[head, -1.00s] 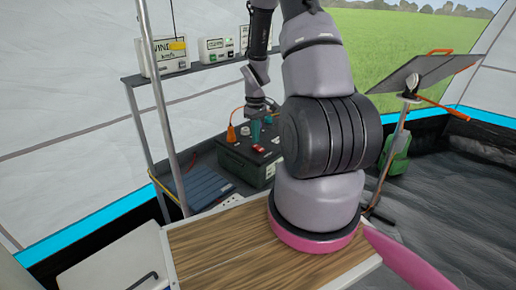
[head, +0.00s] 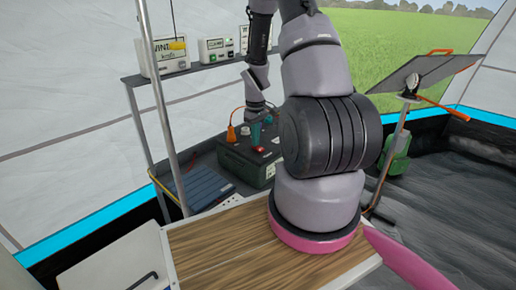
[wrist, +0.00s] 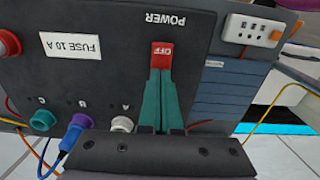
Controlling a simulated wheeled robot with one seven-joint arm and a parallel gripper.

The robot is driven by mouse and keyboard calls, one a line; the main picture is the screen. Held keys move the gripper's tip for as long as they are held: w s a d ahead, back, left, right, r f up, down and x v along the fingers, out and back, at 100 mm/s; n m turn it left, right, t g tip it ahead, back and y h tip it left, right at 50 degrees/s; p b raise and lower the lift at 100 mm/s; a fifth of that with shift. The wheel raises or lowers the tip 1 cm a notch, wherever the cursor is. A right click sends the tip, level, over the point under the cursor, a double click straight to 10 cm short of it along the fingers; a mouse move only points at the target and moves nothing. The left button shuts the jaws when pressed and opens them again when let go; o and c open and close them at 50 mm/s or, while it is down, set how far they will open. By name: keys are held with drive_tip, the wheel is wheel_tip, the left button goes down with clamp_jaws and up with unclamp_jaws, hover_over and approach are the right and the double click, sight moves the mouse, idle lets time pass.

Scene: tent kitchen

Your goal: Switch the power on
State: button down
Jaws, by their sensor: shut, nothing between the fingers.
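The power switch (wrist: 162,52) is a small red rocker marked OFF under the word POWER on a dark panel (wrist: 110,85). The panel is the top of the dark box (head: 240,160) on the low bench in the head view. My gripper (wrist: 162,72) has teal fingers, shut together and empty, with the tips at the lower edge of the red switch in the wrist view. I cannot tell whether they touch it. In the head view my gripper (head: 257,134) is over the box and hides part of the switch.
Coloured sockets A, B and C with plugs and cables (wrist: 75,130) lie beside my fingers. A white socket unit (wrist: 253,31) is at the upper right. A blue slatted panel (head: 195,187) lies left of the box. Metal shelf legs (head: 165,110) stand in front.

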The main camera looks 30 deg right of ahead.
drive_tip(key=shift+f, duration=0.15)
drive_tip(key=shift+r, duration=3.55)
drive_tip(key=s+a+r+m+t, duration=0.1)
drive_tip(key=s+a+r, duration=0.1)
drive_tip(key=r, duration=0.5)
drive_tip(key=s+a+r+m+t, duration=0.1)
drive_tip(key=s+a+r+m, duration=0.1)
drive_tip(key=r, duration=0.6)
drive_tip(key=s+a+r+m+t, duration=0.1)
drive_tip(key=s+a+r+t, duration=0.15)
drive_tip(key=r, duration=0.45)
drive_tip(key=s+a+r+m+t+y, duration=0.1)
drive_tip(key=s+a+r+m, duration=0.1)
drive_tip(key=s+r, duration=0.3)
drive_tip(key=s+a+r+m+t+y, duration=0.1)
drive_tip(key=s+a+r+m, duration=0.1)
drive_tip(key=s+a+r, duration=0.3)
drive_tip(key=s+r, duration=0.1)
drive_tip(key=s, duration=0.2)
drive_tip(key=shift+r, duration=0.3)
